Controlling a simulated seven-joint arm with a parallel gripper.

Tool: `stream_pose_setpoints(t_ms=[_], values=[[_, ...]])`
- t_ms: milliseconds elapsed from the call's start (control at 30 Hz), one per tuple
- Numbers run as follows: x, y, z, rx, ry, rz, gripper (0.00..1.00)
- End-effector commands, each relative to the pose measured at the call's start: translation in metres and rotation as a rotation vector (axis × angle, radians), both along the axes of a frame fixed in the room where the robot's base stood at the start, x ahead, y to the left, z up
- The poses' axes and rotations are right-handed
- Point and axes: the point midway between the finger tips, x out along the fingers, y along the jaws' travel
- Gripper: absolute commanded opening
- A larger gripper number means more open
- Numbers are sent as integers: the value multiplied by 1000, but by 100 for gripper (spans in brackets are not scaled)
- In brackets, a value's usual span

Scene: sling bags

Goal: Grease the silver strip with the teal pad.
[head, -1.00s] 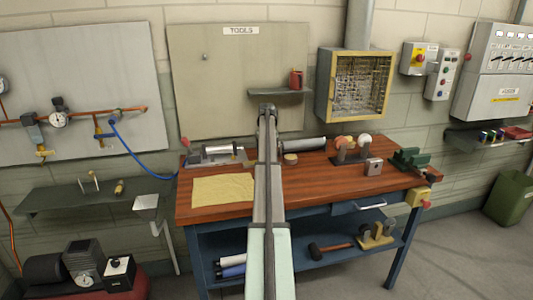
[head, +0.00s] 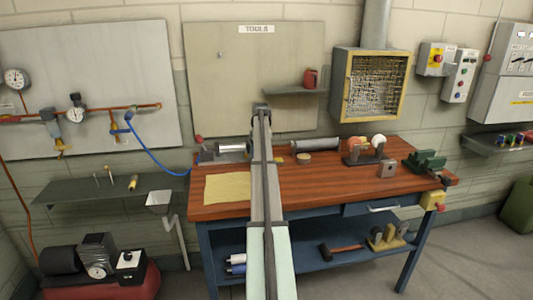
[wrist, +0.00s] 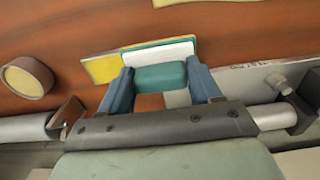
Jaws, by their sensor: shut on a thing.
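In the wrist view my gripper (wrist: 161,87) has its two blue fingers shut on a teal pad (wrist: 160,77), low over the workbench. A white block with a teal edge (wrist: 158,53) and a yellow flat piece (wrist: 103,68) lie just beyond the pad; I cannot tell whether they touch it. A light grey metal surface (wrist: 178,98) shows by the right finger; I cannot tell whether this is the silver strip. In the head view my own arm hides the gripper and the pad.
The wooden workbench (head: 330,185) carries a yellow cloth (head: 228,188), a metal fixture with a cylinder (head: 230,148), a grey roller (head: 315,145), a round tin (head: 304,158) and a green vise (head: 427,161). A shelf with a red can (head: 310,78) hangs behind. The bench's front middle is clear.

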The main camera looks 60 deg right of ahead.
Motion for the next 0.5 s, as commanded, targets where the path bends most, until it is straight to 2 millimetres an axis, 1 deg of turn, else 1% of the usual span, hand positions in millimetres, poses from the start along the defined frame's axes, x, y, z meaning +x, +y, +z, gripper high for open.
stream_pose_setpoints(t_ms=[200, 267, 300, 333, 500], values=[[13, 14, 1, 0, 0, 0, 39], [13, 12, 5, 0, 0, -1, 39], [13, 12, 18, -1, -1, -1, 39], [13, 12, 23, -1, -1, -1, 39], [12, 12, 37, -1, -1, -1, 39]])
